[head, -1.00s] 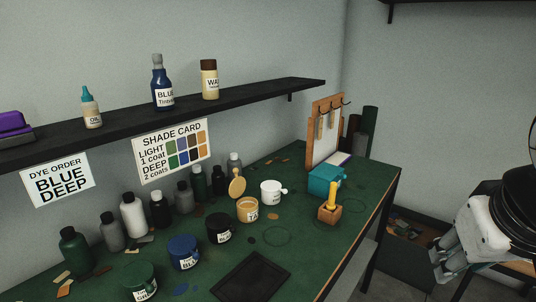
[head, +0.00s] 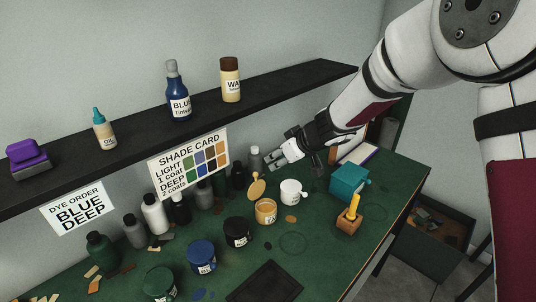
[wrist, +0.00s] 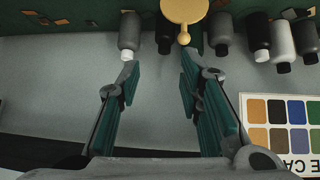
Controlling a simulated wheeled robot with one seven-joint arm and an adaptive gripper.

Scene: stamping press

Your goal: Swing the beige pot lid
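The beige pot (head: 265,212) stands on the green worktop, with its round beige lid (head: 257,187) raised upright at its back edge. In the wrist view the lid (wrist: 185,10) shows at the top, with a small knob pointing down the picture. My gripper (head: 277,161) is above the back of the bench, just right of and above the lid, apart from it. In the wrist view my gripper (wrist: 158,75) has its two fingers spread wide with nothing between them. The pot itself does not clearly show in the wrist view.
A white cup (head: 292,192) stands right of the beige pot; a black pot (head: 237,233) and a blue pot (head: 201,257) stand left. Several bottles (head: 154,214) line the wall. A dark shelf (head: 270,84) hangs above. A teal box (head: 348,183) sits at right.

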